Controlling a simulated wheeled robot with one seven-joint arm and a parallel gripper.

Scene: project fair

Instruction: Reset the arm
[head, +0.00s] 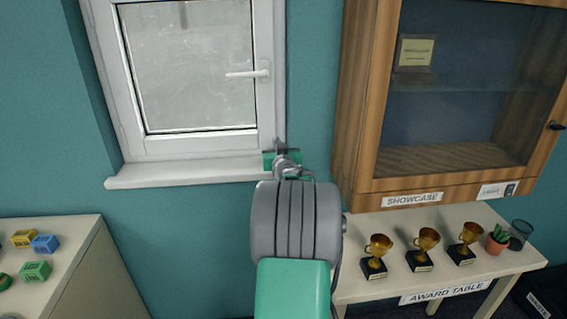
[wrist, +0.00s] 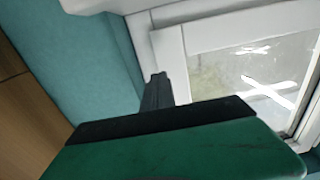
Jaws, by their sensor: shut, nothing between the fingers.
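My arm is stretched forward in the head view, toward the wall between the window and the showcase. My gripper (head: 281,147) is at the lower right corner of the window frame, small and partly hidden by my own wrist. In the wrist view, the dark fingers of my gripper (wrist: 157,88) are together, with nothing held, in front of the window frame and the teal wall. I cannot tell whether the fingertips touch the frame.
The window (head: 190,65) has a white handle and sill (head: 150,173). A wooden showcase (head: 355,110) hangs at right, above the award table (head: 375,292) with several trophies (head: 427,250), a potted plant (head: 497,238) and a dark cup (head: 520,234). Coloured blocks (head: 36,270) lie on a left cabinet (head: 75,240).

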